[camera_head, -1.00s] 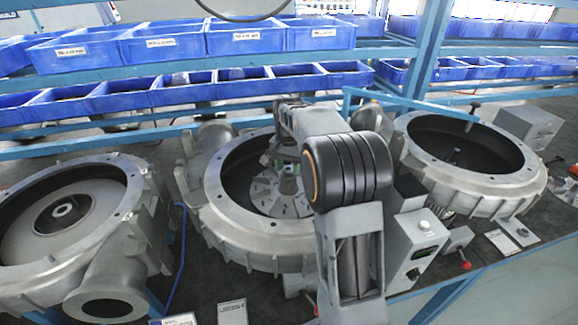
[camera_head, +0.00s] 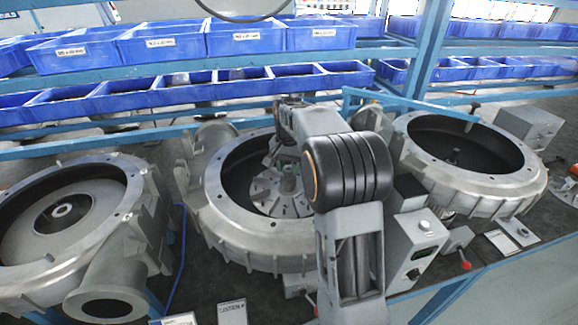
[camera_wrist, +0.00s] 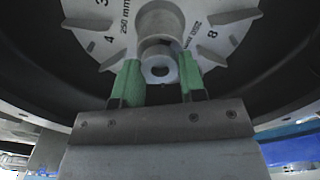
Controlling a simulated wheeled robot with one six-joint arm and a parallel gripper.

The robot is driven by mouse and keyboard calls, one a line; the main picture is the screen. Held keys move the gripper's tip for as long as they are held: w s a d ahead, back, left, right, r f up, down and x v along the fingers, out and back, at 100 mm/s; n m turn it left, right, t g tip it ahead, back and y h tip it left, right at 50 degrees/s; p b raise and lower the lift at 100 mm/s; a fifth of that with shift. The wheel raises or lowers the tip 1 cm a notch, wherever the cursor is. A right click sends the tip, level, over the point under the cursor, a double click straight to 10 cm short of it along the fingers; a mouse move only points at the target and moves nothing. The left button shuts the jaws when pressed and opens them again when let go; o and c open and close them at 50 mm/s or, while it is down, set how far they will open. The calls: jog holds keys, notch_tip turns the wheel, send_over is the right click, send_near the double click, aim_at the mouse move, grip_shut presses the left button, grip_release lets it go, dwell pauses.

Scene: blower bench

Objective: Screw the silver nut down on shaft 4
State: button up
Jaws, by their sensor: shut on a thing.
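The silver nut (camera_wrist: 160,70) is a small grey ring with a hole, seen between the green fingertips of my gripper (camera_wrist: 161,78) in the wrist view. My gripper is shut on it. A round metal hub (camera_wrist: 160,20) lies right behind the nut, at the centre of a pale disc (camera_wrist: 215,38) with numbers and fins. I cannot tell how far the nut sits on the shaft. In the head view my gripper (camera_head: 288,184) reaches into the middle blower housing (camera_head: 215,207), over the finned disc (camera_head: 262,200). My arm partly hides the housing, and the nut cannot be made out there.
Other blower housings stand at the left (camera_head: 135,235) and right (camera_head: 480,190). A grey control box (camera_head: 413,245) stands close to my arm on the right. Blue bins (camera_head: 245,38) fill the racks behind. The housing's dark inner wall surrounds my gripper.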

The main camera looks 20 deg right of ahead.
jog(key=m, duration=0.6)
jog(key=shift+m, duration=0.4)
jog(key=m, duration=0.6)
jog(key=shift+m, duration=0.3)
jog(key=m, duration=1)
jog(key=shift+m, duration=0.4)
jog(key=o, duration=0.7)
